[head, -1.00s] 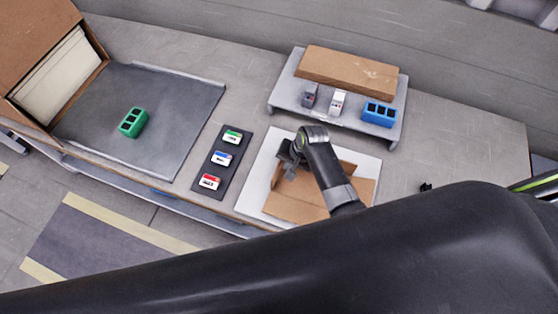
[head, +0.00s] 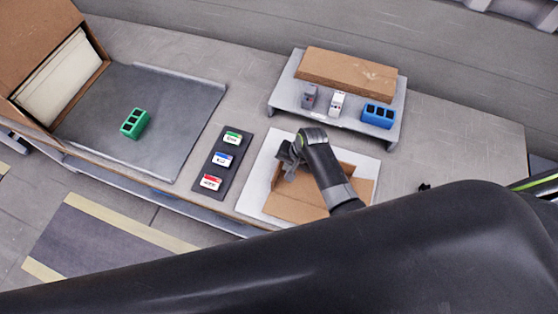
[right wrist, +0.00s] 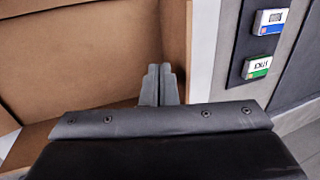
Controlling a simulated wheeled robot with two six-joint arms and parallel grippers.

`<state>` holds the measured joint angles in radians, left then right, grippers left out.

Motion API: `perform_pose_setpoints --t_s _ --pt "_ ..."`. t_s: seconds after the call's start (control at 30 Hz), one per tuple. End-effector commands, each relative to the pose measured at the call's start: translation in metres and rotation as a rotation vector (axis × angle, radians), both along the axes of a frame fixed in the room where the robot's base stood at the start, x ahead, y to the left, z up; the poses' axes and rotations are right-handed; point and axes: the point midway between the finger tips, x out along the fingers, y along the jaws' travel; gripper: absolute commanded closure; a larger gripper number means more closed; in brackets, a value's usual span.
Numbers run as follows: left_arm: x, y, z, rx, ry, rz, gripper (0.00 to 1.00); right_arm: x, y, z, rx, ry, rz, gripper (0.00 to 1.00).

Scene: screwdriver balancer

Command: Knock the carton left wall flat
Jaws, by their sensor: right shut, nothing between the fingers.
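The open brown cardboard carton (head: 297,208) lies on a white board in the middle of the head view, partly hidden by my right arm. Its left wall (head: 274,178) looks upright in the head view. In the right wrist view the left wall (right wrist: 175,32) stands just right of the fingertips; whether they touch it I cannot tell. My right gripper (head: 289,160) is over the carton's left part. In the right wrist view its fingers (right wrist: 160,84) are shut together with nothing between them, on the carton's inner side. My left gripper is not in view.
A dark strip with three labels (head: 221,158) lies left of the white board (head: 255,193). Behind stands a grey stand (head: 290,97) with small devices and a blue block (head: 378,115). A green block (head: 134,123) sits on the grey tray (head: 170,105) at left.

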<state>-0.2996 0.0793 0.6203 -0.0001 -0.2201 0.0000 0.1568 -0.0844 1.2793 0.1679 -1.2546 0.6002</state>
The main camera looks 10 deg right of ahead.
Motion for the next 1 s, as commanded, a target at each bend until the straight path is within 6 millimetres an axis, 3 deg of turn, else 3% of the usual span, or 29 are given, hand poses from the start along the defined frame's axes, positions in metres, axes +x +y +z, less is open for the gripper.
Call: perform_pose_setpoints --t_s 0.33,1.0 --pt "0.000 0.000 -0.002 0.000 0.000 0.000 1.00 0.001 0.002 -0.001 0.000 0.000 0.000 1.00" --pt "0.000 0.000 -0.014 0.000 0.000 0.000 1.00 0.023 0.035 -0.008 0.001 0.001 0.000 1.00"
